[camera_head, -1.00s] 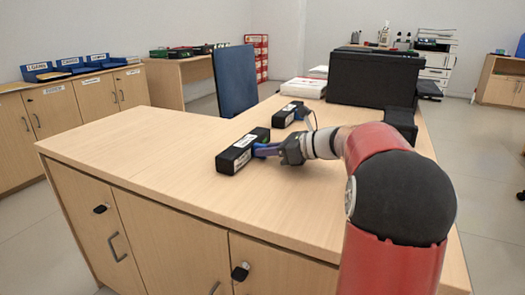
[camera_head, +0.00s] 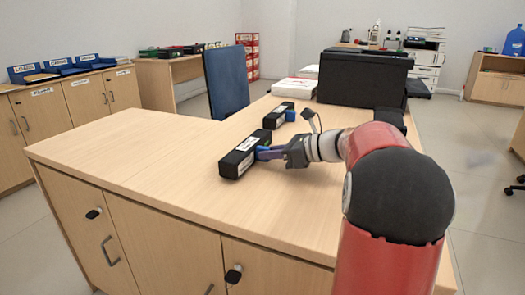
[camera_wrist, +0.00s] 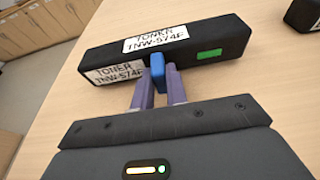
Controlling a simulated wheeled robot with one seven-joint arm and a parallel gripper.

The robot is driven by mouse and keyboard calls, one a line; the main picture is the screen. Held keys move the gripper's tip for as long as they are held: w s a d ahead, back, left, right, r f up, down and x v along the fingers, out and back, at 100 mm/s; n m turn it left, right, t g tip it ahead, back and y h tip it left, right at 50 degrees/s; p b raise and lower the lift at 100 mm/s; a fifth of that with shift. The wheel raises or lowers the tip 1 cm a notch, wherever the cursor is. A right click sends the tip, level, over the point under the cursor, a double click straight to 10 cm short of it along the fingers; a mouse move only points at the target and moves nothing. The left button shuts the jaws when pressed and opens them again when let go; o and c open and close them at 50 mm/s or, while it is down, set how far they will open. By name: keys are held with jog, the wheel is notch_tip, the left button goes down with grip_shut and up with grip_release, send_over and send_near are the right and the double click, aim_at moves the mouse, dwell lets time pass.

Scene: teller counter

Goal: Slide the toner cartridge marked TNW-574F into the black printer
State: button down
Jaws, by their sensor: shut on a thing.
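The toner cartridge (camera_head: 245,155) is a long black block with white labels. In the wrist view the cartridge (camera_wrist: 213,34) reads TNW-574F on its top and end, and has a green patch. My gripper (camera_head: 268,153) is shut on its blue tab, which also shows between my fingers (camera_wrist: 158,78) in the wrist view. Whether the cartridge touches the counter or hangs just above it, I cannot tell. A large black box-like machine (camera_head: 365,78) stands at the counter's far end, perhaps the black printer; no opening shows on it.
A second black cartridge (camera_head: 278,116) with a blue tab lies farther back on the counter (camera_head: 130,145). A white box-like stack (camera_head: 296,88) is beyond it. A blue chair (camera_head: 226,82) stands behind the counter. The counter's left part is clear.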

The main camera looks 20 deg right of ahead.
jog(key=shift+s+d+f+p+v, duration=0.1)
jog(key=shift+f+p+v, duration=0.45)
jog(key=shift+v, duration=1.7)
jog(key=shift+s+d+f+p+v, duration=0.1)
jog(key=shift+f+p+v, duration=0.45)
jog(key=shift+v, duration=1.65)
jog(key=shift+s+d+f+p+v, duration=0.1)
jog(key=shift+f+p+v, duration=0.4)
jog(key=shift+v, duration=1.75)
jog(key=shift+r, duration=0.2)
